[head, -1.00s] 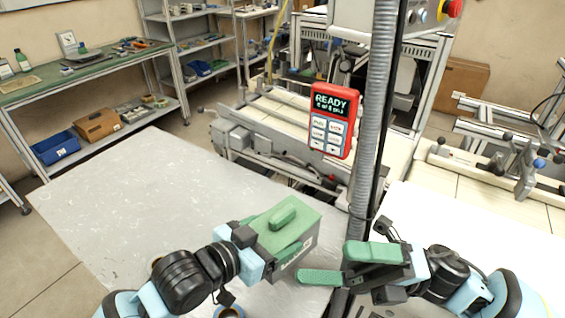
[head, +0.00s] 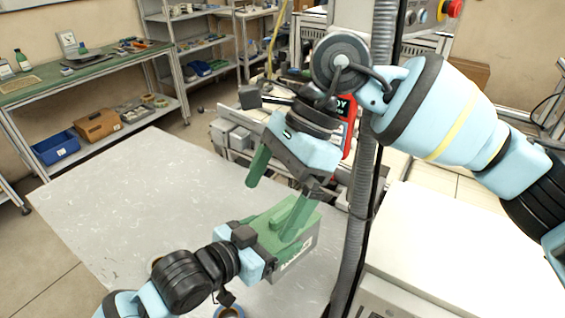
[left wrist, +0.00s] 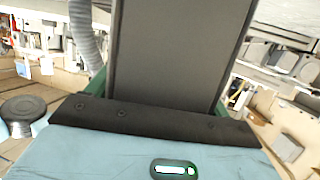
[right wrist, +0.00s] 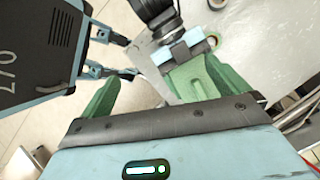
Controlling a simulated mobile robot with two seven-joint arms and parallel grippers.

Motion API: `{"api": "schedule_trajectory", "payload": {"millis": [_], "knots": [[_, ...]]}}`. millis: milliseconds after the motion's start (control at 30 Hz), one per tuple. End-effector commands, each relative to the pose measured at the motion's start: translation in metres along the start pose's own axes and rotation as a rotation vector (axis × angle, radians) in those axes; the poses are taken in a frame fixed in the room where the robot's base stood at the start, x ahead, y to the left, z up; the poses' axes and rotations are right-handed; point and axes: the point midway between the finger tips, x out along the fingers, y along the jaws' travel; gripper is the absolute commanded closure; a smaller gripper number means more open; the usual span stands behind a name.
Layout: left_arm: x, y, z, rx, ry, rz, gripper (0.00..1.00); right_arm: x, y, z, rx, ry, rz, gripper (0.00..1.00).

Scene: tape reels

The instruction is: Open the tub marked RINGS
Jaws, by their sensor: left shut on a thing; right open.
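The tub (head: 302,248) has a grey body, a green lid (head: 262,228) and a pale label on its front, too small to read. It is at the front edge area of the grey table. My left gripper (head: 262,256) is shut on the tub from the left. In the left wrist view a dark grey face (left wrist: 180,55) fills the middle between green edges. My right gripper (head: 278,190) is open, pointing down, with one finger overlapping the lid in the head view. In the right wrist view the lid (right wrist: 183,82) lies near the right finger; contact cannot be told.
The grey table (head: 130,190) is largely clear to the left. A grey ribbed hose (head: 356,220) stands upright right of the tub. A red handset (head: 349,130) is partly hidden behind my right arm.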

Motion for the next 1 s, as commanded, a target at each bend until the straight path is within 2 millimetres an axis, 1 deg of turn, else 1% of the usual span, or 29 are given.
{"api": "schedule_trajectory", "payload": {"millis": [33, 100, 200, 333, 467, 700, 867, 1000], "knots": [[0.000, 0.000, -0.001, 0.000, 0.001, 0.000, 0.61, -0.003, -0.012, -0.002, -0.054, 0.099, -0.016, 0.00], [0.000, 0.000, 0.000, 0.000, 0.001, 0.000, 0.61, -0.006, -0.026, -0.011, -0.131, 0.228, -0.021, 0.00], [0.000, 0.000, 0.000, 0.000, 0.001, 0.000, 0.61, -0.011, -0.041, -0.023, -0.214, 0.366, -0.010, 0.00], [0.000, 0.000, 0.000, 0.000, 0.001, 0.000, 0.61, -0.018, -0.052, -0.032, -0.280, 0.481, 0.009, 0.00], [0.000, 0.000, 0.000, 0.000, 0.001, 0.000, 0.61, -0.021, -0.056, -0.037, -0.308, 0.532, 0.021, 0.00], [0.000, 0.000, 0.000, 0.000, 0.001, 0.000, 0.61, -0.019, -0.057, -0.039, -0.313, 0.537, 0.024, 0.00], [0.000, 0.000, 0.000, 0.000, 0.002, 0.000, 0.61, -0.006, -0.058, -0.047, -0.312, 0.535, 0.024, 0.00], [0.000, 0.000, 0.000, 0.000, 0.001, 0.000, 0.61, 0.013, -0.059, -0.058, -0.312, 0.534, 0.026, 0.00]]}}
